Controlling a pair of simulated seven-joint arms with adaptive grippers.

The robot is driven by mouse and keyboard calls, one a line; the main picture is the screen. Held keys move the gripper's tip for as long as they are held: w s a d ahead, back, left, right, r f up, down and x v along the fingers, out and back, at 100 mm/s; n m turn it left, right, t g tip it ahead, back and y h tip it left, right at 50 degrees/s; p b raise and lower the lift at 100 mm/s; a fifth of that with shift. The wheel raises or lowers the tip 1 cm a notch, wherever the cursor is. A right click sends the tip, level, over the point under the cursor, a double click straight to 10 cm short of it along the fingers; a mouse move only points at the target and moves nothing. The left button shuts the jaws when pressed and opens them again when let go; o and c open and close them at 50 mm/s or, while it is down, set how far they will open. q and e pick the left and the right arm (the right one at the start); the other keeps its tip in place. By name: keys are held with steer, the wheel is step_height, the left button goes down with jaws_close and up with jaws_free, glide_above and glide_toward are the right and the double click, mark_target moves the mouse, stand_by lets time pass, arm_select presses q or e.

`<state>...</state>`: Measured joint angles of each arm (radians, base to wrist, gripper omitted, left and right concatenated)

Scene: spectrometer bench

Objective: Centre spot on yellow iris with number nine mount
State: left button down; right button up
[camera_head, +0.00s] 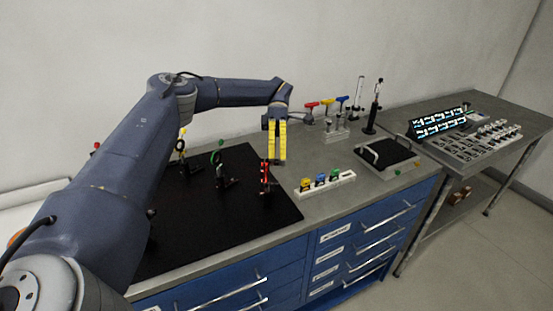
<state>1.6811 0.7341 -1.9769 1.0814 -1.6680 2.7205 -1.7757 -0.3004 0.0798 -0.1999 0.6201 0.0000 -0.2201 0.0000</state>
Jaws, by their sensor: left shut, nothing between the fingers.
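My left gripper (277,160) has yellow fingers pointing down, shut and empty. It hangs over the back right edge of the black breadboard (240,222), above and behind a red-marked upright mount (265,178). A small post with a yellow top (182,143) stands at the back of the board, just right of my left arm; it may be the yellow iris. A mount with a green ring (217,157) stands between it and the red-marked one. No number nine and no light spot can be made out. My arm hides the board's left part. My right gripper is not in view.
A white rack (325,185) with yellow, blue and green pieces lies right of the board. Behind stand red, yellow and blue-handled tools (327,103) and a tall dark post (375,108). A black-topped device (386,155) and a grey tray (475,143) are further right.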

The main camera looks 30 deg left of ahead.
arm_select(q)
steer(key=c, duration=2.1)
jaws_free()
steer(key=shift+d, duration=0.2)
steer(key=shift+c, duration=0.2)
steer(key=o, duration=0.6)
steer(key=shift+w+d, duration=0.2)
steer(key=shift+o, duration=0.9)
steer(key=shift+a, duration=0.15)
step_height(320, 180, up, 10)
